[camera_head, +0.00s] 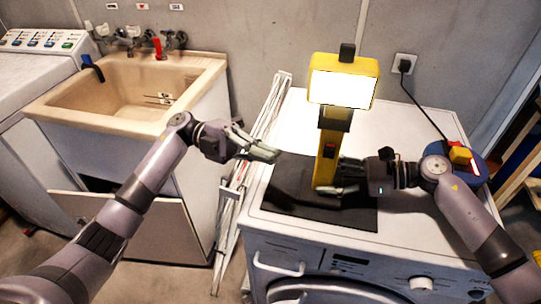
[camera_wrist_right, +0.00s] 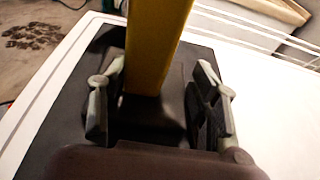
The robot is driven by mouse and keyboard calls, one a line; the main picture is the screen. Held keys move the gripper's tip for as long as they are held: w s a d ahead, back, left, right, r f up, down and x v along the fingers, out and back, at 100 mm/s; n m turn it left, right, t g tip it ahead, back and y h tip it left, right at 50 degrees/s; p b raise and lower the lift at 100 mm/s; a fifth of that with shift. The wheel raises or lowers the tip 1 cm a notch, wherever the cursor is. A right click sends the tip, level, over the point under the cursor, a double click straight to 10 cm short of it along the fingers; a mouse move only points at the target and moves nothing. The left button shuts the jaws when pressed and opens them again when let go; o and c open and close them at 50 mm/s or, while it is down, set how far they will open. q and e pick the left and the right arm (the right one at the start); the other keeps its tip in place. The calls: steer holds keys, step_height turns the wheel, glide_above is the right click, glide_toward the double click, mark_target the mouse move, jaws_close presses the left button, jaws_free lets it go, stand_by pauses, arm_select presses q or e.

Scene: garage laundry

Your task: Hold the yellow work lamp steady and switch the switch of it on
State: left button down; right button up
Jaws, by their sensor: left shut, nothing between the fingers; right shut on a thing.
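The yellow work lamp (camera_head: 325,170) stands upright on a dark mat (camera_head: 285,195) on top of the washing machine. Its head (camera_head: 343,85) shows a bright white panel that looks lit. A small dark and red switch (camera_head: 330,151) is on the post's front. My right gripper (camera_head: 340,182) is shut on the lower post, coming from the right. The right wrist view shows the yellow post (camera_wrist_right: 155,50) between its fingers (camera_wrist_right: 157,112). My left gripper (camera_head: 276,154) is shut and empty, left of the post at about switch height in the picture, with a visible gap to it.
The white washing machine (camera_head: 405,130) carries a blue cable reel (camera_head: 470,170) with a yellow block, right of my right gripper. Its cable runs up to a wall socket (camera_head: 404,63). A folded drying rack (camera_head: 232,205) leans at the left, near a beige sink (camera_head: 120,115).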

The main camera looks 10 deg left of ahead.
steer(key=o, duration=0.9)
steer(key=shift+w, duration=0.1)
steer(key=shift+o, duration=0.2)
steer(key=shift+d, duration=0.1)
